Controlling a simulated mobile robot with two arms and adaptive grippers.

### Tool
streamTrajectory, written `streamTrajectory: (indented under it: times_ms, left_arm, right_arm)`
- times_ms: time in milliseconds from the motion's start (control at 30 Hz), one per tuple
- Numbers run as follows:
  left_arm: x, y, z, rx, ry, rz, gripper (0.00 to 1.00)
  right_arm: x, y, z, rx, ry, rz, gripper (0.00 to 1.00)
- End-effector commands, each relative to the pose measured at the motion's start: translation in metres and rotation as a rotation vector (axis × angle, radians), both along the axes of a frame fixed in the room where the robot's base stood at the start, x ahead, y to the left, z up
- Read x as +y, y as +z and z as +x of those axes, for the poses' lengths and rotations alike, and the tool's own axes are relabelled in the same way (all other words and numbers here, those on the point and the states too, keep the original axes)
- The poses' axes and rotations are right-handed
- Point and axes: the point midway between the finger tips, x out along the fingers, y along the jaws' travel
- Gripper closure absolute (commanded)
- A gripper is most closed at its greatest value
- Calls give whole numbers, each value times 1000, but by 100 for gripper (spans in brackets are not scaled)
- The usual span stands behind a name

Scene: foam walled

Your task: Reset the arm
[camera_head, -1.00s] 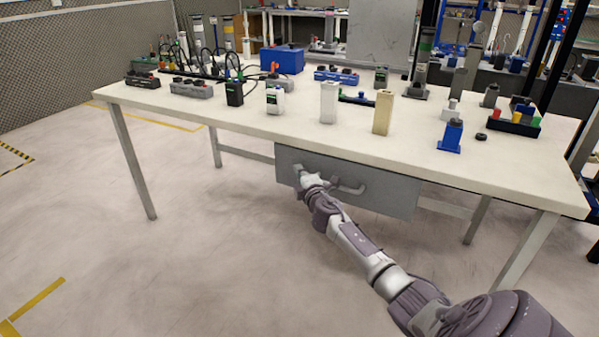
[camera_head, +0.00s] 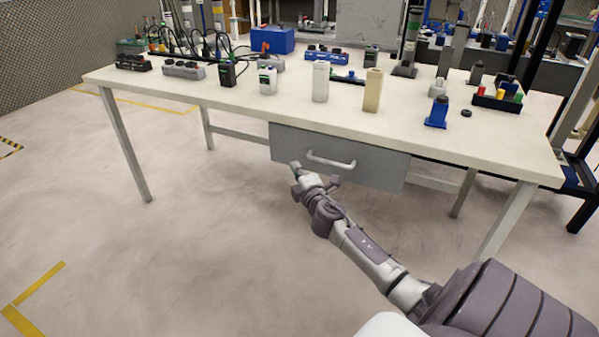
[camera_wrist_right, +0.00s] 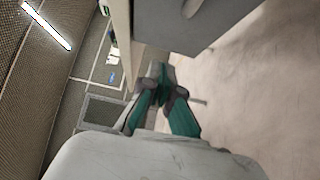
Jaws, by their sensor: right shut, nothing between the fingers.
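My right arm comes in from the lower right in the head view. Its gripper (camera_head: 297,168) is in front of the grey drawer (camera_head: 385,166) under the table, just below and left of the drawer's handle (camera_head: 331,161), and apart from the handle. In the right wrist view the gripper's green and grey fingers (camera_wrist_right: 157,85) are together with nothing between them, and the grey drawer (camera_wrist_right: 185,30) shows above them. The drawer appears shut. My left gripper is not in view.
The white table (camera_head: 220,95) holds bottles, blue and black devices and a black tray (camera_head: 497,97) of coloured parts. A blue holder (camera_head: 437,113) stands near its front edge. Table legs (camera_head: 124,145) flank the drawer. The floor (camera_head: 200,260) at the left and front is clear.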

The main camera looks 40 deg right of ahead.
Motion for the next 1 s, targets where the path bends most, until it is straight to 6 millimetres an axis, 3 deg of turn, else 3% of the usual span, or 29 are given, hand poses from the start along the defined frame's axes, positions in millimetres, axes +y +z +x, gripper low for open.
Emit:
streamTrajectory:
  times_ms: [200, 467, 567, 667, 767, 900, 1000]
  left_arm:
    - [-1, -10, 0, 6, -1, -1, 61]
    - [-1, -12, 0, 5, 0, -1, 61]
    - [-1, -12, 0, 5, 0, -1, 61]
    - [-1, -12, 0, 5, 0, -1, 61]
    - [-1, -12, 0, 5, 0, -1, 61]
    - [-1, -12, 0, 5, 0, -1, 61]
    - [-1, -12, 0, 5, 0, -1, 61]
  right_arm:
    - [8, 0, -20, 0, 1, 0, 100]
    - [10, -1, -23, 0, -1, 4, 100]
    - [18, -16, -30, 15, -16, 62, 100]
    - [39, -52, -51, 56, -65, 219, 100]
    - [72, -101, -85, 136, -146, 441, 100]
    - [130, -167, -147, 293, -277, 748, 100]
    - [172, -198, -189, 407, -361, 920, 100]
